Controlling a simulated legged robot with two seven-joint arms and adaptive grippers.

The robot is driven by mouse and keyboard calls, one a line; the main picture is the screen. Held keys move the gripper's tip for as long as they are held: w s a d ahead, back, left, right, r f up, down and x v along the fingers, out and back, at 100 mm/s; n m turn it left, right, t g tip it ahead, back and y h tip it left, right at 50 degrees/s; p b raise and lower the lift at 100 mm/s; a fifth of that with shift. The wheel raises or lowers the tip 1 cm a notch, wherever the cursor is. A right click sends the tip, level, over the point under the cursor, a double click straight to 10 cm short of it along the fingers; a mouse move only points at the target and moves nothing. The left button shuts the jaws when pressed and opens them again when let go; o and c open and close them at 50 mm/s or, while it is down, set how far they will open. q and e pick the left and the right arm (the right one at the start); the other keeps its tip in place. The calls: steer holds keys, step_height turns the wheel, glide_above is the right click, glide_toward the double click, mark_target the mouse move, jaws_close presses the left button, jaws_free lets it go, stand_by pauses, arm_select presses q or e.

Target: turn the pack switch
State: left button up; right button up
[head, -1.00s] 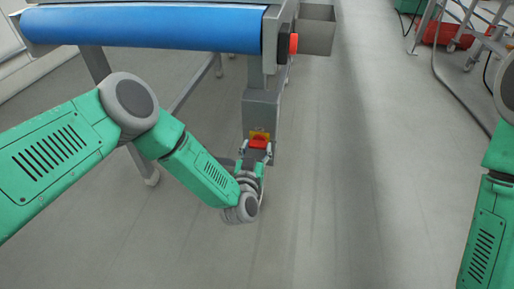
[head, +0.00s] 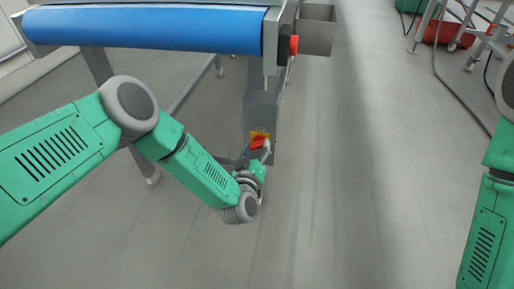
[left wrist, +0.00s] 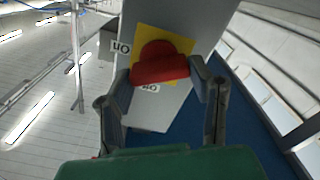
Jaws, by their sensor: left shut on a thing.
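The pack switch (head: 257,142) is a red knob on a yellow plate, on a grey box (head: 262,108) at the conveyor's end. In the left wrist view the red knob (left wrist: 160,66) sits on the yellow plate (left wrist: 144,38), with small labels beside it that appear rotated. My left gripper (head: 258,150) is at the knob and shut on it, one finger on each side; its fingers (left wrist: 163,88) also show in the left wrist view. In the head view the knob looks tilted. My right gripper is out of the head view; only the right arm shows at the right edge.
A conveyor with a blue belt (head: 150,30) spans the upper left. A red-orange knob (head: 294,45) and a grey bin (head: 317,30) are at its end. A red crate (head: 446,33) and a cable lie at upper right. The middle floor is clear.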

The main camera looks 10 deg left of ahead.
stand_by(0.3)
arm_select(q)
steer(key=o, duration=1.2)
steer(key=shift+c, duration=0.2)
steer(key=s, duration=1.2)
steer(key=shift+f, duration=0.1)
